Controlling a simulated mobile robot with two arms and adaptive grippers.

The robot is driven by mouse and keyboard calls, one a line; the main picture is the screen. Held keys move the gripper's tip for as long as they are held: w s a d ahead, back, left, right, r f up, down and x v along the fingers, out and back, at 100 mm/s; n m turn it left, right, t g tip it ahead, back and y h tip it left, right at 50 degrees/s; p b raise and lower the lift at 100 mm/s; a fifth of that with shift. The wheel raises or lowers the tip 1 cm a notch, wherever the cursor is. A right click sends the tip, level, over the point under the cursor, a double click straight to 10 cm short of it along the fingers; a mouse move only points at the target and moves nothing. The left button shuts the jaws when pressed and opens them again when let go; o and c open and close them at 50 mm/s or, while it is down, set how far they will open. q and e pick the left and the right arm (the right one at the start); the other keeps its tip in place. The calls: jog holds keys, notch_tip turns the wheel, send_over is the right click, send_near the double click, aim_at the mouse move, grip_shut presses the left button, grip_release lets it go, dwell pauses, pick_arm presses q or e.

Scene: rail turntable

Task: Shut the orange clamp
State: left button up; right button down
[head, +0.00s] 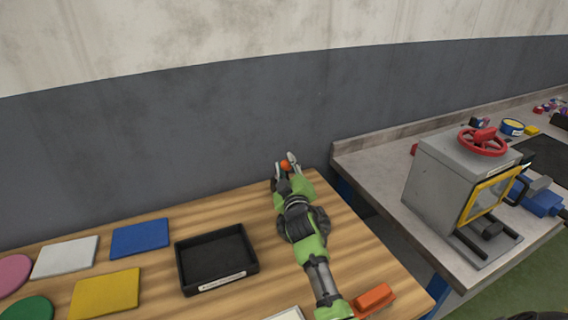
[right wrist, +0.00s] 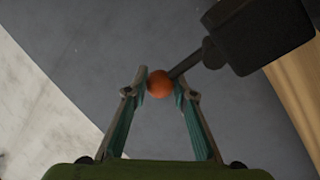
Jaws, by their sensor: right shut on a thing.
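The orange clamp shows as a round orange knob (right wrist: 160,84) on a thin dark lever, joined to a dark block (right wrist: 258,35) at the upper right of the right wrist view. In the head view the knob (head: 285,165) is a small orange spot near the far edge of the wooden table. My right gripper (head: 284,170) is shut on this knob, with one finger on each side. My arm hides most of the clamp's body in the head view. My left gripper is not in view.
A black tray (head: 217,286), coloured mats such as the blue one (head: 140,238), and an orange block (head: 374,299) lie on the wooden table (head: 150,285). A grey box with a red handwheel (head: 483,141) stands on the grey bench to the right. A wall rises behind.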

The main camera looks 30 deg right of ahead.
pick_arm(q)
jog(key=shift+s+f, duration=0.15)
pick_arm(e)
jog(key=shift+s+f, duration=0.45)
jog(key=shift+f, duration=0.1)
jog(key=shift+s, duration=0.1)
jog(key=c, duration=1.8)
grip_release()
jog(key=shift+c, duration=0.2)
jog(key=shift+o, duration=0.7)
jog(key=shift+r, duration=0.15)
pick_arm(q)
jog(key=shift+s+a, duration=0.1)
pick_arm(e)
jog(key=v, duration=1.2)
